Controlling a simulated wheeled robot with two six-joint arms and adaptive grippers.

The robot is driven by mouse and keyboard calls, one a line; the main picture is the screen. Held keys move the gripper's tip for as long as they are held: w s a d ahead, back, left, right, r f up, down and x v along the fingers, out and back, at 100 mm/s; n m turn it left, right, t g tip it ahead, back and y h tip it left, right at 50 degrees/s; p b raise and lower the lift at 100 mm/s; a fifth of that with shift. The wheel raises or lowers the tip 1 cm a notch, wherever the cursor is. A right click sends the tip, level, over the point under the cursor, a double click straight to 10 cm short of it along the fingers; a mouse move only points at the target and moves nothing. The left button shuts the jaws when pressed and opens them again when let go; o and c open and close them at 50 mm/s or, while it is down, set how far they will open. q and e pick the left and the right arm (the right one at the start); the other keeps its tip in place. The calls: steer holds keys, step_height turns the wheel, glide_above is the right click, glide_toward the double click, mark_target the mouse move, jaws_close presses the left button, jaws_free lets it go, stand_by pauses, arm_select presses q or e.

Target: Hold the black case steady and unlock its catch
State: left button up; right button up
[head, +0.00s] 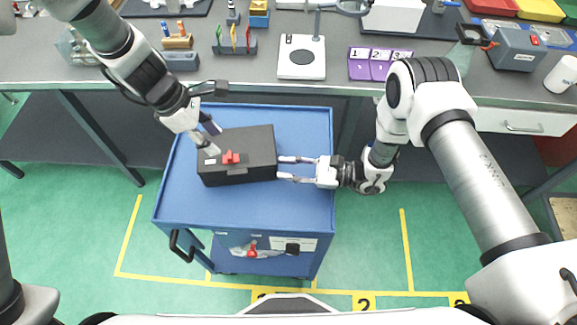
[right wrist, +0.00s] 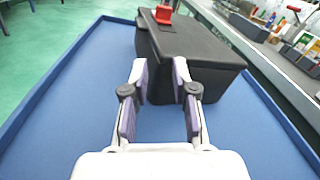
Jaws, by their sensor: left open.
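The black case (head: 256,146) lies on the blue cart top, a little tilted in the picture. A red catch (head: 231,157) sits on its lid near the front edge; it also shows in the right wrist view (right wrist: 163,14). My left gripper (head: 209,138) is open over the case's left end, left of the catch; whether it touches the lid I cannot tell. My right gripper (head: 280,168) is open at the case's right end. In the right wrist view, its two fingers (right wrist: 159,75) stand apart with the case (right wrist: 200,45) beyond their tips; contact is unclear.
The blue cart (head: 300,205) has a raised rim and free room in front of and behind the case. The grey workbench (head: 330,75) behind holds a purple numbered tray (head: 376,64), a white square plate (head: 302,57) and a grey box (head: 516,50).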

steer(key=d, duration=0.4)
steer(key=s+d, duration=0.1)
steer(key=d, duration=0.7)
steer(key=shift+s, duration=0.4)
